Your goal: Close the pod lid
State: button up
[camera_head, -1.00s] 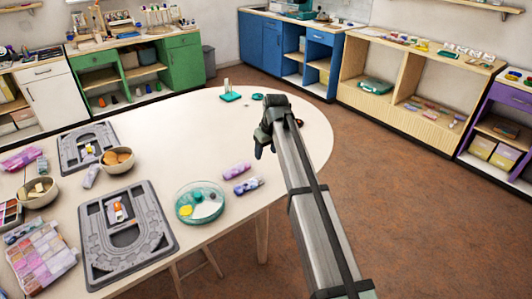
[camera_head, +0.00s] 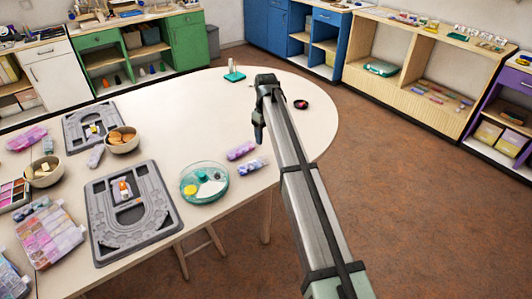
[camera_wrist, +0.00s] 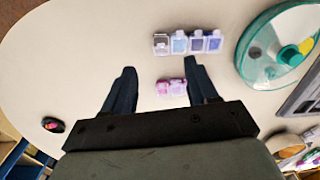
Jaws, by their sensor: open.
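My gripper (camera_head: 258,134) is above the right part of the round-ended white table (camera_head: 290,130), open, with nothing between its fingers (camera_wrist: 163,82). I cannot say for sure which thing is the pod. Two strips of small lidded containers lie on the table: a pink-purple one (camera_head: 240,151), seen between the fingertips in the wrist view (camera_wrist: 171,88), and a purple-blue one (camera_head: 252,166), beyond the fingertips in the wrist view (camera_wrist: 188,43). I cannot tell which lids are up. A small dark round item with pink in it (camera_head: 301,104) lies right of my gripper.
A clear teal round dish (camera_head: 203,182) stands left of the strips. Grey bead boards (camera_head: 165,228), bowls (camera_head: 122,147) and a bead box (camera_head: 60,230) crowd the table's left side. A teal stand (camera_head: 234,76) is at the back. The table around my gripper is mostly clear.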

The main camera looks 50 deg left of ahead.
notch_tip(320, 180, down, 9)
dwell(0.4)
